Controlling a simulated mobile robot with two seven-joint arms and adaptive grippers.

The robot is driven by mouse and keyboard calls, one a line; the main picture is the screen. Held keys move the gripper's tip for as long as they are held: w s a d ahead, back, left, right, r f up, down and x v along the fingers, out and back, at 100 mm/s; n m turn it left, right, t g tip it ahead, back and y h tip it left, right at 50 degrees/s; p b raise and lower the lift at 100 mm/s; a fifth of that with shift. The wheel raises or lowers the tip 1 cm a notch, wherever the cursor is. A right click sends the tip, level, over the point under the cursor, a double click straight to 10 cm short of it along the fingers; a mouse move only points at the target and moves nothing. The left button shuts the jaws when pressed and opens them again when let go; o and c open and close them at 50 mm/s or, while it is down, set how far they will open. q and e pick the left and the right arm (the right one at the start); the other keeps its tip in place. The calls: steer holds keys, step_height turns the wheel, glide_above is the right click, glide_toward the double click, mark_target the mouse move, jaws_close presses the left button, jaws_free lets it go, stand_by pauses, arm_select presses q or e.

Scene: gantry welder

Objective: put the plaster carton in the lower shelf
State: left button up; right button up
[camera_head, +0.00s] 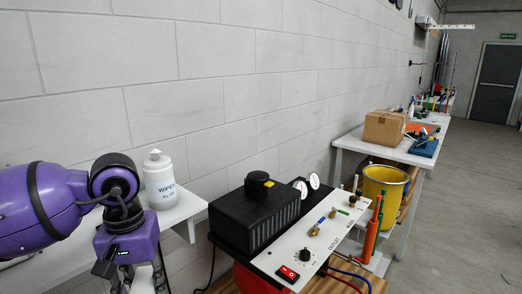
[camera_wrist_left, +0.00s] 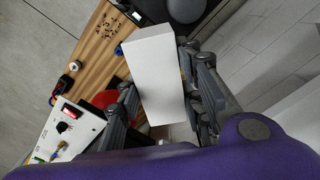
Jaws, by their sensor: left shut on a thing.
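A plain white carton (camera_wrist_left: 156,72), likely the plaster carton, is held between the fingers of my left gripper (camera_wrist_left: 160,85) in the left wrist view. The fingers press on its two long sides. In the head view my left gripper (camera_head: 138,282) is at the bottom left, pointing down, with its fingertips cut off by the frame. A wooden shelf board (camera_wrist_left: 88,62) lies below and left of the carton in the wrist view, with small dark pieces on it. A wooden board also shows under the black unit in the head view (camera_head: 226,284). My right gripper is not seen.
A white wipes bottle (camera_head: 160,180) stands on a white ledge (camera_head: 186,212) beside my left arm. A black unit (camera_head: 255,215) and white control panel (camera_head: 310,245) stand right of the gripper. Farther back are a yellow bucket (camera_head: 383,195) and a cardboard box (camera_head: 385,128).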

arm_select(q)
steer(key=s+d+f+m+p, duration=0.1)
steer(key=s+d+f+m, duration=0.2)
steer(key=d, duration=0.4)
steer(key=shift+s+d+f, duration=0.3)
steer(key=shift+s+f, duration=0.2)
steer(key=shift+s, duration=0.3)
steer(key=shift+a, duration=0.1)
